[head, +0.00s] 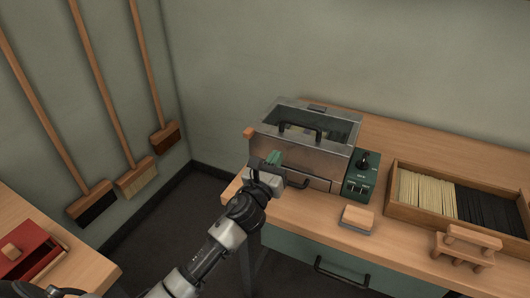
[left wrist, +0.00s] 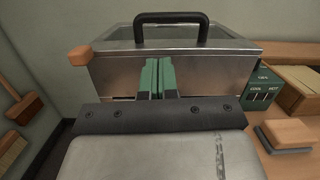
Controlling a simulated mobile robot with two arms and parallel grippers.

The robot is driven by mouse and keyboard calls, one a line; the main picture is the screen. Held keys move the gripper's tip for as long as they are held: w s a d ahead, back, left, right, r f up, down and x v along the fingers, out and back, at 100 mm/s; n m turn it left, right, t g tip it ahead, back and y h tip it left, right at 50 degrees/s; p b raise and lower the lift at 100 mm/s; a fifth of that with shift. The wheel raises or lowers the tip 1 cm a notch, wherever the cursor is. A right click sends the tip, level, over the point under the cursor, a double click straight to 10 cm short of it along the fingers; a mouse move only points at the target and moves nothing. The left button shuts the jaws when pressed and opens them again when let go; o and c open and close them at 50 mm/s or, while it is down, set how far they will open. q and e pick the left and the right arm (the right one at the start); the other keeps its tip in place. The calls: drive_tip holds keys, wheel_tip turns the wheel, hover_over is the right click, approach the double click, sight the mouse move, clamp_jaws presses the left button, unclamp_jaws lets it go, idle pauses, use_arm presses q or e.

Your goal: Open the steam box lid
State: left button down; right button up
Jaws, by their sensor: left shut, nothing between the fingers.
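The steam box (head: 305,165) is a grey metal box at the back left of the wooden bench. Its lid (head: 337,128) has a glass window and a black handle (head: 300,130), and it looks down. The lid handle also shows at the top of the left wrist view (left wrist: 172,18). My left gripper (head: 272,158) is in front of the box's left front, below the lid handle. Its green fingers (left wrist: 158,78) are together with nothing between them, in front of the box's front face. Whether they touch the box I cannot tell. My right gripper is not in view.
A green control box (head: 361,174) with a knob stands right of the steam box. A brush block (head: 357,218), a tray (head: 430,216) of pale and black bristles and a small wooden stand (head: 465,246) are on the bench. Brooms hang on the left wall.

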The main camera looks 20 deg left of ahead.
sight(292, 141)
use_arm(q)
drive_tip(key=shift+m, duration=0.6)
drive_tip(key=w, duration=0.3)
drive_tip(key=w+r, duration=0.1)
drive_tip(key=w, duration=0.2)
drive_tip(key=w+d, duration=0.1)
drive_tip(key=w, duration=0.2)
drive_tip(key=shift+w+r, duration=0.25)
drive_tip(key=shift+w, duration=0.15)
drive_tip(key=shift+r, duration=0.1)
